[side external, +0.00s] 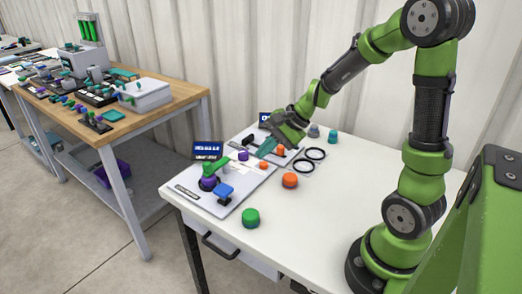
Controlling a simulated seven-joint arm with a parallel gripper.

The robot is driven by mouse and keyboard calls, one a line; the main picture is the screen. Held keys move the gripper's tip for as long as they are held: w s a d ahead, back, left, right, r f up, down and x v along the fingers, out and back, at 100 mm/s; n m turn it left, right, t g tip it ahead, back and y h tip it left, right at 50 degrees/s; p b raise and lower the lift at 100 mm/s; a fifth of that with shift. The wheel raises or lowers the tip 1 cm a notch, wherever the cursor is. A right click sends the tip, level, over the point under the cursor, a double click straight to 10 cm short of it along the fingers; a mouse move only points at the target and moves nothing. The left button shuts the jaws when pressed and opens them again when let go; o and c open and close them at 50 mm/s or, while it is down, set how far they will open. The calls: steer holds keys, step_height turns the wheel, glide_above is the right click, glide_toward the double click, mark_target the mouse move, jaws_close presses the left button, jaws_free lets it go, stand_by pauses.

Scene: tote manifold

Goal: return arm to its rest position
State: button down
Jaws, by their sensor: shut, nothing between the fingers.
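My green and black arm stands at the right of the white table (330,225) in the side external view. It reaches left over the table's back part. My gripper (262,151) is shut with nothing in it, low over the rear board beside a teal part (266,147). I cannot tell whether it touches that part. The front board (234,201) carries a green and purple assembly (211,178) and a blue block on a black stand (224,191).
A green cap (251,218) and an orange cap (290,180) lie loose on the table. Two black rings (309,160) lie right of the rear board. Small teal (332,136) and grey (313,131) pieces stand behind. A wooden workbench (165,108) stands left. The table's front middle is clear.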

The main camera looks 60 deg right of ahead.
steer(key=s+a+r+n+h, duration=0.2)
steer(key=s+a+r+n, duration=0.8)
steer(key=s+n, duration=0.3)
steer(key=shift+s+a+r+t, duration=0.2)
steer(key=shift+r+t, duration=0.2)
steer(key=shift+r, duration=0.35)
